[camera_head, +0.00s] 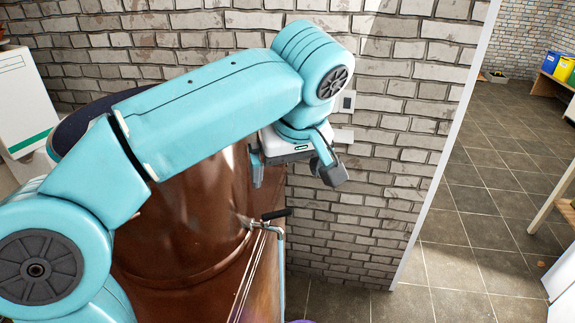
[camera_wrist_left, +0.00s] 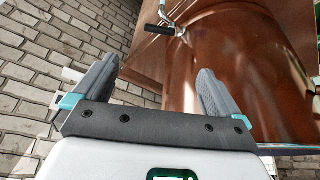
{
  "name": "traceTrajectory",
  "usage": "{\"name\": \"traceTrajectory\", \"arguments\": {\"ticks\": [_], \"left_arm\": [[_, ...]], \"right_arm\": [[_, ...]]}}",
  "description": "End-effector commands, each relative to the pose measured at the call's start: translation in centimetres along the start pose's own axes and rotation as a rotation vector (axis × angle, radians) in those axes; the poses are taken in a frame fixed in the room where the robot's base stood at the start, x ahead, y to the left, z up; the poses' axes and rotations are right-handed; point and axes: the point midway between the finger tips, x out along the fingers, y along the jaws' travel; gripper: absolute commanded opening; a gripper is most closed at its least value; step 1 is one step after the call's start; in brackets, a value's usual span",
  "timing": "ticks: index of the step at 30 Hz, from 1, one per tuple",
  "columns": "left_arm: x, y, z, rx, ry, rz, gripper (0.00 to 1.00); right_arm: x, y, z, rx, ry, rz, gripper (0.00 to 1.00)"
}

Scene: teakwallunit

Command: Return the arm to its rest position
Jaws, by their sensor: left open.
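My left arm (camera_head: 205,110) reaches in from the left of the head view and bends down at the wrist. Its gripper (camera_head: 292,172) hangs in front of the brick wall, beside the brown glossy cabinet. In the left wrist view my left gripper (camera_wrist_left: 155,90) shows two grey fingers spread apart with nothing between them. A dark handle (camera_head: 277,213) on a pale blue metal rod is below the gripper, apart from it; it also shows in the left wrist view (camera_wrist_left: 158,29). My right gripper is in neither view.
The brown cabinet (camera_head: 185,225) with a curved front stands close under my arm. The brick wall (camera_head: 385,130) is behind it. A white cabinet (camera_head: 22,100) is at the left. Through the opening at the right, the tiled floor (camera_head: 475,215) has free room, with coloured bins (camera_head: 555,64) beyond.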

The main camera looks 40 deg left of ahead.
Motion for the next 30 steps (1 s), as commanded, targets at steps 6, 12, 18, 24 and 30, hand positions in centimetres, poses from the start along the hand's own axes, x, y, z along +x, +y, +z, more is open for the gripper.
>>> {"name": "traceTrajectory", "arguments": {"ticks": [6,12,18,24,30], "left_arm": [[0.0,0.0,0.0,0.0,0.0,0.0,0.99],[0.7,0.6,0.3,0.023,-0.006,0.002,0.99],[8.7,6.5,4.8,0.292,-0.101,0.047,0.99],[21.5,10.9,15.0,0.61,-0.308,0.19,0.99],[32.5,8.8,27.6,0.752,-0.508,0.376,0.99]], "right_arm": [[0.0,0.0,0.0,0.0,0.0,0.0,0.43],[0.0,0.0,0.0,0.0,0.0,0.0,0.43],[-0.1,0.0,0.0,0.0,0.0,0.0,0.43],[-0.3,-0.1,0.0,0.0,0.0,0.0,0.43],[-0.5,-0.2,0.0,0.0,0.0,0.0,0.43]]}}
